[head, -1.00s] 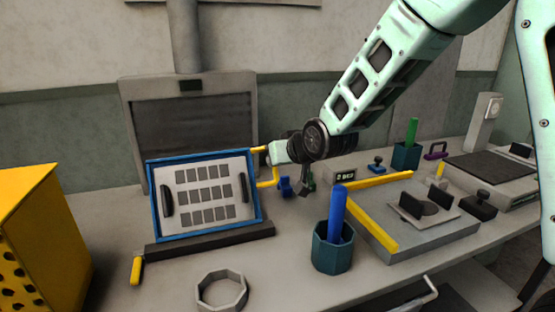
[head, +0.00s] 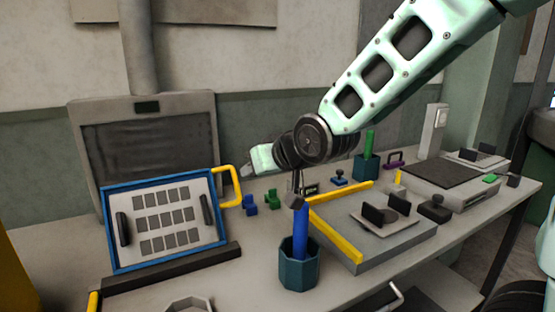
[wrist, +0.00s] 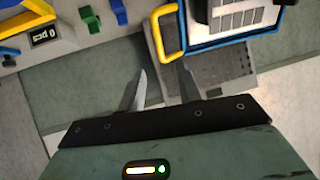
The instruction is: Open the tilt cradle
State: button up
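The tilt cradle (head: 109,228) is a blue-framed panel, tilted up on a dark base at the left of the bench in the head view. It bears a pale plate with rows of grey rectangles and two black grips. A yellow loop handle (head: 239,187) stands out from its upper right side. The handle also shows in the wrist view (wrist: 157,35), beside the blue frame (wrist: 235,41). My gripper (head: 246,171) is just right of the handle and apart from it. In the wrist view my gripper (wrist: 164,82) is open and empty, its fingers pointing toward the handle.
A teal cup (head: 299,268) with a blue rod stands at front centre. A grey fixture (head: 385,238) with yellow rails lies right of it. Small blue and green blocks (head: 272,199) sit behind. A grey ring (head: 188,305) lies near the front edge.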

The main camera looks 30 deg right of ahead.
jog(key=v, duration=0.7)
jog(key=shift+s+r+p, duration=0.2)
jog(key=shift+p, duration=0.2)
jog(key=shift+d, duration=0.1)
jog(key=s+a+f+n+g+p, duration=0.1)
jog(key=s+a+f+n+g, duration=0.1)
jog(key=s, duration=0.5)
jog(key=s+a+f+n+g+h+p, duration=0.1)
jog(key=s+a+f+g, duration=0.3)
jog(key=s, duration=0.4)
jog(key=s+a+f+n+g+p, duration=0.2)
jog(key=s+a+f+n+g, duration=0.1)
jog(key=s, duration=0.4)
jog(key=shift+s+a+f+g+h, duration=0.25)
jog(key=shift+a+f+g+h, duration=0.25)
jog(key=shift+g, duration=0.7)
jog(key=shift+o, duration=0.3)
